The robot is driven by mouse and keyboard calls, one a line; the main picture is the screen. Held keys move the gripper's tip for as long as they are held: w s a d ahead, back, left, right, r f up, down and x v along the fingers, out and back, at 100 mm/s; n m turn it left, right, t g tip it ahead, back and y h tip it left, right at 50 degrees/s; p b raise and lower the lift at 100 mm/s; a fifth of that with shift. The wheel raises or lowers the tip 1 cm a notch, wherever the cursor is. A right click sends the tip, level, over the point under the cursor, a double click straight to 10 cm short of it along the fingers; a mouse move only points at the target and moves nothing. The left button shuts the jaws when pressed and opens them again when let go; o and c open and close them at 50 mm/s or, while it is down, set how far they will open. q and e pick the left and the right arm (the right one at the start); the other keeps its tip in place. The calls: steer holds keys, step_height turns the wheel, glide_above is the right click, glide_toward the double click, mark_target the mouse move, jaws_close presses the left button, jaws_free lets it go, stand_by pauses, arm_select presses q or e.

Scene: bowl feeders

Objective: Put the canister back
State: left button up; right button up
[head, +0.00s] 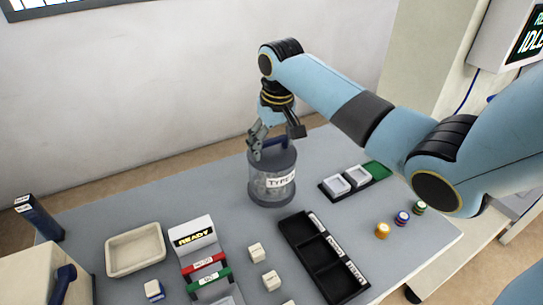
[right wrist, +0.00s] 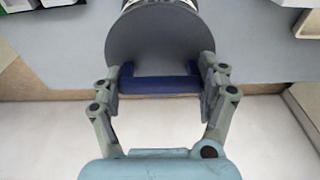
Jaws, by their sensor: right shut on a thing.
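The canister (head: 271,186) is a clear cylinder with a grey lid, a dark base and a label starting "TYPE". It is upright at the back middle of the grey table; I cannot tell whether it touches the tabletop. My right gripper (head: 274,140) comes down from above and is shut on the canister's blue handle. In the right wrist view the two fingers hold the ends of the blue handle (right wrist: 160,86), with the round grey lid (right wrist: 160,45) beyond it. My left gripper is not in view.
A black compartment tray (head: 312,262) lies in front of the canister.

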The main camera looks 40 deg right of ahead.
mark_target(273, 153)
steer(key=shift+f, duration=2)
steer(key=o, duration=1.7)
steer(key=shift+f, duration=0.15)
